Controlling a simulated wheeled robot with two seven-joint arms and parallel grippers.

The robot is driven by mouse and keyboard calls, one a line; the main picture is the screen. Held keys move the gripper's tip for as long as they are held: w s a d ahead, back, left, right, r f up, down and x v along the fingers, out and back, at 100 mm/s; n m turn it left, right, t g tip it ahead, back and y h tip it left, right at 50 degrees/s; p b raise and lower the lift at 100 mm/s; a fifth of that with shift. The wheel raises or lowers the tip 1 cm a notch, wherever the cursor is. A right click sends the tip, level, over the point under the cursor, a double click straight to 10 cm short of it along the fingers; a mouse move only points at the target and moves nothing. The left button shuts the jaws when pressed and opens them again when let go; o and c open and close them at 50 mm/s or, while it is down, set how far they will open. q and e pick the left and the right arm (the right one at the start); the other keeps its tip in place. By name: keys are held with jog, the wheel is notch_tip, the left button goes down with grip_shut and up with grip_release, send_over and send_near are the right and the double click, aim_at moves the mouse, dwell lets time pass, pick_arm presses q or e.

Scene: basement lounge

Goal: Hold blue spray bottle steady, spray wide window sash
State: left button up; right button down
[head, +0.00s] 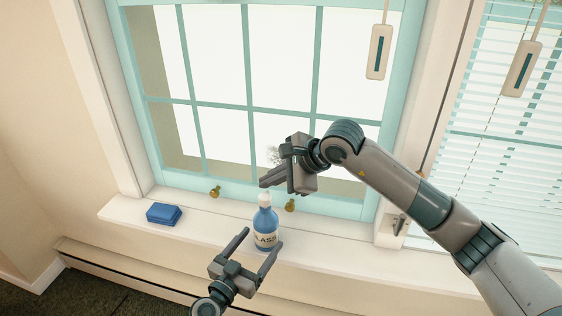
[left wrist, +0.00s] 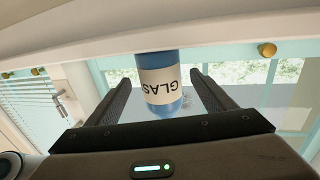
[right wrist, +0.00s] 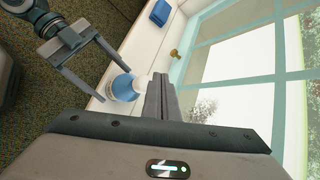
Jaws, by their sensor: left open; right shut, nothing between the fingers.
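The blue spray bottle (head: 266,225), with a white top and a label reading "GLASS" in part, stands upright on the white window sill. My left gripper (head: 262,238) is open, its fingers one on each side of the bottle's lower part; the left wrist view shows the bottle (left wrist: 160,85) between them, with gaps at both sides. My right gripper (head: 266,184) is shut and empty, its fingertips just above the bottle's white top. In the right wrist view the bottle (right wrist: 122,88) is beside the shut fingers; contact is unclear. The wide window sash (head: 250,104) is teal-framed and stands behind.
A blue sponge-like block (head: 164,213) lies on the sill (head: 120,212) at the left. Brass knobs (head: 215,191) sit along the sash bottom, one (head: 290,205) close to the bottle. A pull handle (head: 379,52) hangs at upper right. A second window with blinds (head: 505,150) is at the right.

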pick_arm(q)
jog(key=v, duration=0.6)
jog(key=shift+s+a, duration=0.2)
jog(key=shift+s, duration=0.15)
pick_arm(e)
jog(key=shift+s, duration=0.1)
